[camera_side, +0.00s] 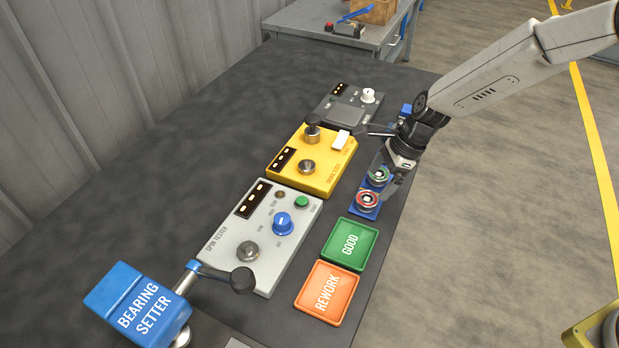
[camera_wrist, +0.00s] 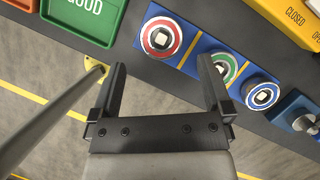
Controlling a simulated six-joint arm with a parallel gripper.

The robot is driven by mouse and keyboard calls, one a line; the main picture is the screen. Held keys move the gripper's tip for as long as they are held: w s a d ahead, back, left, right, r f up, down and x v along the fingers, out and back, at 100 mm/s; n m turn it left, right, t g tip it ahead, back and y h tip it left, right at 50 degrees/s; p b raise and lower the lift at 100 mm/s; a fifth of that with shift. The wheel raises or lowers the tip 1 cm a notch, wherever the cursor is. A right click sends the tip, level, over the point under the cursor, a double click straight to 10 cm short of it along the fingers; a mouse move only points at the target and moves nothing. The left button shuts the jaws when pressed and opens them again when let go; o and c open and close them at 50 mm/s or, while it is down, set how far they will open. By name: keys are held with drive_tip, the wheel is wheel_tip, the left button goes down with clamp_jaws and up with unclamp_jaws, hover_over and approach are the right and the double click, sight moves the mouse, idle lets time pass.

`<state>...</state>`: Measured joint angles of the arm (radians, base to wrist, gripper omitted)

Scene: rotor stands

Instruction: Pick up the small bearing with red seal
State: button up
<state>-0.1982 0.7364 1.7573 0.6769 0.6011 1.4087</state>
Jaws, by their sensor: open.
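The bearing with the red seal (camera_side: 367,201) sits at the near end of a blue rack (camera_side: 357,212). In the wrist view the red-sealed bearing (camera_wrist: 160,37) lies at the top middle, with a pale square centre. My gripper (camera_side: 389,176) is low over the rack in the side view, close to the bearings. In the wrist view my gripper (camera_wrist: 163,66) is open and empty, its fingers wide apart. The red bearing appears just beyond the fingertips, between their lines. The exact height above it is hard to tell.
A green-sealed bearing (camera_wrist: 225,68) and a blue-sealed one (camera_wrist: 262,95) stand in the same row; the right finger is near the green one. The green GOOD tray (camera_side: 350,243) and orange REWORK tray (camera_side: 327,292) lie nearer. Yellow (camera_side: 325,165) and grey (camera_side: 255,235) testers stand left.

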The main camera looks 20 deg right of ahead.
sight(364, 200)
drive_tip(key=shift+f, duration=0.2)
drive_tip(key=shift+x, duration=2.6)
drive_tip(key=c, duration=1.2)
drive_tip(key=shift+c, duration=0.2)
drive_tip(key=shift+r, duration=0.2)
